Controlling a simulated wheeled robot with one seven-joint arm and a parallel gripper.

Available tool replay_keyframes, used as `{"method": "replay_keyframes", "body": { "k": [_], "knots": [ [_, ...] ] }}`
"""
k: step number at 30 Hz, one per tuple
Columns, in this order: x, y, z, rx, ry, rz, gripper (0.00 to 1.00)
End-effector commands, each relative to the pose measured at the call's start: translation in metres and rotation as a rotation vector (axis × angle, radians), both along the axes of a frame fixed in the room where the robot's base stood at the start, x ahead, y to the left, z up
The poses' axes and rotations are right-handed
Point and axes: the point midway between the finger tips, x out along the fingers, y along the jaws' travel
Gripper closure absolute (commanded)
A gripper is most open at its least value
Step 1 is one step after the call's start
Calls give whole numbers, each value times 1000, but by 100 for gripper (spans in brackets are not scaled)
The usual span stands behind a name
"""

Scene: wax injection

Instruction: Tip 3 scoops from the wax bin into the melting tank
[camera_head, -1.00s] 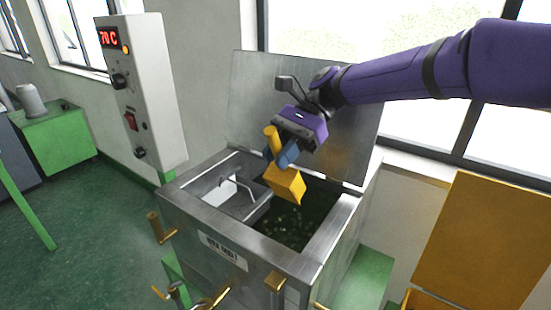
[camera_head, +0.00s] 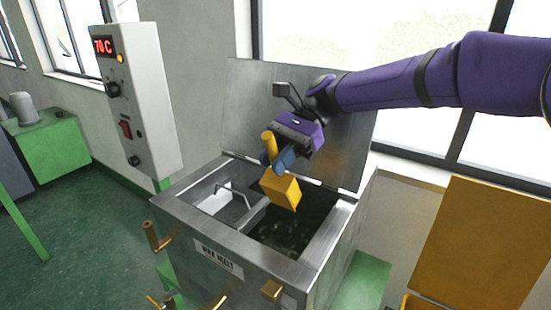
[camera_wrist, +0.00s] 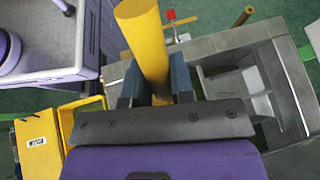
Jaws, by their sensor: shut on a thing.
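My gripper (camera_head: 279,160) is shut on the handle of a yellow scoop (camera_head: 281,189). The scoop hangs over the open melting tank (camera_head: 318,246), above its right compartment, where greenish bits show in dark liquid. I cannot see whether the scoop holds anything. In the wrist view the yellow handle (camera_wrist: 143,45) stands between the two blue fingers, and the scoop's head is hidden. The wax bin (camera_head: 428,302) seems to be the yellow box at the lower right, mostly cut off; a yellow box (camera_wrist: 84,115) also shows in the wrist view.
The tank's lid (camera_head: 338,135) stands open behind the scoop. A control box (camera_head: 143,100) reading 70 C is to the left. Brass taps (camera_head: 156,237) stick out from the tank's front. A yellow panel (camera_head: 485,245) stands at the right.

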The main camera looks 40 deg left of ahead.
Motion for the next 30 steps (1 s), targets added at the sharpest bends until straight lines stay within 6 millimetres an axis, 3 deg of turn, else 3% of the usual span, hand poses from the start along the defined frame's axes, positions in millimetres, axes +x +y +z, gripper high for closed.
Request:
{"method": "replay_keyframes", "body": {
  "k": [23, 30],
  "knots": [
    [0, 0, 0, 0, -1, 0, 100],
    [-11, -2, -2, 15, -80, 4, 100]
  ]
}}
